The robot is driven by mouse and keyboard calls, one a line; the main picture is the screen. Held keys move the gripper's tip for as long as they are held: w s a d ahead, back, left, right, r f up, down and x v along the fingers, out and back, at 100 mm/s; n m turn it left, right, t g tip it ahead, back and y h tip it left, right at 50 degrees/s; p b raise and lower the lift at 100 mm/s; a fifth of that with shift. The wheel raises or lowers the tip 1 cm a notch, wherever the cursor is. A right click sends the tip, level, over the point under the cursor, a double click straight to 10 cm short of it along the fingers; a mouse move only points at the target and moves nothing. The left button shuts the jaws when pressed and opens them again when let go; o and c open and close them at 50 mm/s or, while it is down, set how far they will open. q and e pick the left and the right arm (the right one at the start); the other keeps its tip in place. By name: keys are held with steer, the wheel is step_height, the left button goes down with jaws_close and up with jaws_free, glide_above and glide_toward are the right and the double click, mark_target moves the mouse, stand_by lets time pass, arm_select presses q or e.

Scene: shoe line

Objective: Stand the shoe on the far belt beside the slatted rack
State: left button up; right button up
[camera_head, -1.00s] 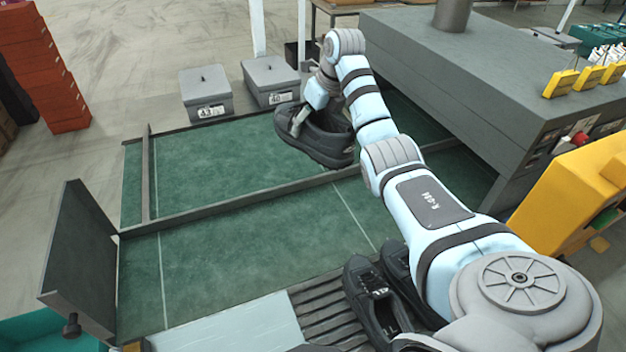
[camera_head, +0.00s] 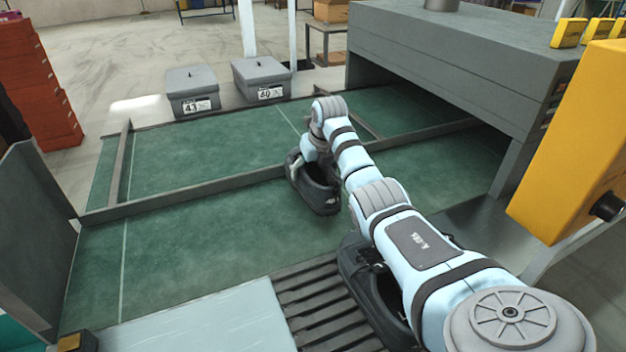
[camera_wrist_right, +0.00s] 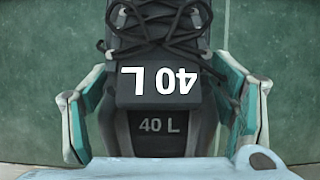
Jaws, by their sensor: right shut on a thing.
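In the head view, my right gripper (camera_head: 304,162) is shut on a black lace-up shoe (camera_head: 320,200). In the right wrist view, this shoe (camera_wrist_right: 160,85) shows its laces, and "40 L" is marked on its tongue and inside. My teal-padded fingers (camera_wrist_right: 160,115) close on both sides of its heel end. The shoe appears upright in front of the divider rail (camera_head: 200,193), over the nearer green belt (camera_head: 200,250); whether it touches is unclear. The slatted rack (camera_head: 315,308) is at the bottom, with dark footwear (camera_head: 360,265) on it, partly hidden by my arm. My left gripper is out of view.
The farther green belt (camera_head: 210,155) lies beyond the rail. Grey lidded boxes marked 43 (camera_head: 193,92) and 40 (camera_head: 262,80) stand behind it. A grey machine housing (camera_head: 450,75) and yellow unit (camera_head: 575,150) are at right. The nearer belt is clear to the left.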

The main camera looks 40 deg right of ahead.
steer(key=shift+w+f, duration=0.1)
steer(key=shift+f, duration=0.3)
steer(key=shift+f, duration=0.15)
steer(key=shift+f, duration=0.25)
steer(key=o, duration=1.5)
steer(key=shift+o, duration=0.2)
steer(key=shift+r, duration=0.1)
steer(key=shift+r, duration=0.3)
steer(key=p+v, duration=0.3)
steer(key=v, duration=0.9)
